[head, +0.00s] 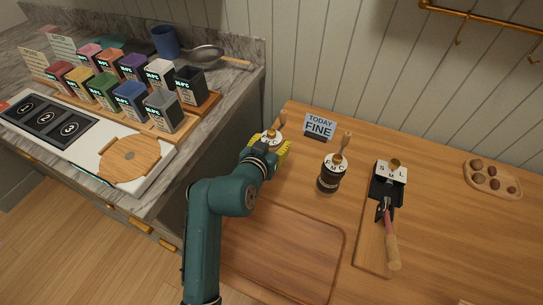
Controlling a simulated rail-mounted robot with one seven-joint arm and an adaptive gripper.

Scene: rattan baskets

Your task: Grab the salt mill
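Two hand mills with wooden crank handles stand on the wooden counter. One mill (271,134), with a pale top and a wooden knob, is mostly hidden behind my gripper (269,145). The gripper's yellow fingers show on either side of this mill's top, but I cannot tell whether they touch it. The other mill (330,174), dark-bodied with a white top lettered E M C, stands upright to the right, apart from my gripper. No label that says salt is readable on either mill.
A sign (319,126) reading TODAY FINE stands behind the mills. A wooden board (285,255) lies in front. Boxes (130,90) fill the left counter.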

